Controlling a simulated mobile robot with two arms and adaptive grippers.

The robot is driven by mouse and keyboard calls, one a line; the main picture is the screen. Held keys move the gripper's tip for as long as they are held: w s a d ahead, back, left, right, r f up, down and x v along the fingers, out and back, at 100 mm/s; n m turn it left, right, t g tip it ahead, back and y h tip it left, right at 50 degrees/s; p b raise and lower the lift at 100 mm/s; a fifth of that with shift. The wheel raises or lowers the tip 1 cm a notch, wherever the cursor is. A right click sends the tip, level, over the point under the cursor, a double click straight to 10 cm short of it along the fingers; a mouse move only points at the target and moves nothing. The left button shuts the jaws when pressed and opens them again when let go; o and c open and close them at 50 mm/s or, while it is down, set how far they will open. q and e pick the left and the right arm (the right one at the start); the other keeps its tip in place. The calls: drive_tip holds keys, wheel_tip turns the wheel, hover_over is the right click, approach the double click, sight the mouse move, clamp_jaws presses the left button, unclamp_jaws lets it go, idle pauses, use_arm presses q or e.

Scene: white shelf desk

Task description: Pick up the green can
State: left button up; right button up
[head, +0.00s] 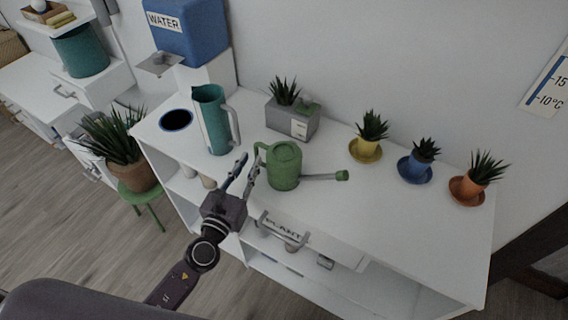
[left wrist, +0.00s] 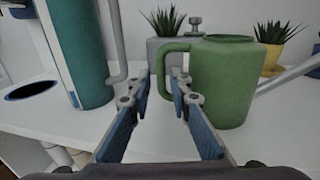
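The green can (head: 284,170) is a watering can standing upright on the white desk, its spout pointing right and its looped handle on the left. In the left wrist view the can (left wrist: 224,85) fills the right of centre, with its handle (left wrist: 160,65) close to the fingertips. My left gripper (head: 249,160) is open, just left of the can, at handle height. In the left wrist view its two fingers (left wrist: 159,76) are apart, and the handle shows just beyond them. I cannot tell whether they touch it. My right gripper is not in view.
A teal pitcher (head: 212,122) stands close on the left of my gripper, beside a dark round hole (head: 175,120). Behind the can is a grey planter (head: 292,122). Yellow (head: 366,150), blue (head: 417,168) and orange (head: 467,188) pots stand right. The desk front right is clear.

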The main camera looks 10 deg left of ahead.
sight(256, 154)
use_arm(q)
drive_tip(key=w, duration=0.4)
drive_tip(key=shift+w+d+f, duration=0.2)
drive_tip(key=shift+d+f, duration=0.05)
drive_tip(key=shift+d, duration=0.15)
drive_tip(key=shift+w, duration=0.25)
drive_tip(key=shift+w+f, duration=0.1)
clamp_jaws()
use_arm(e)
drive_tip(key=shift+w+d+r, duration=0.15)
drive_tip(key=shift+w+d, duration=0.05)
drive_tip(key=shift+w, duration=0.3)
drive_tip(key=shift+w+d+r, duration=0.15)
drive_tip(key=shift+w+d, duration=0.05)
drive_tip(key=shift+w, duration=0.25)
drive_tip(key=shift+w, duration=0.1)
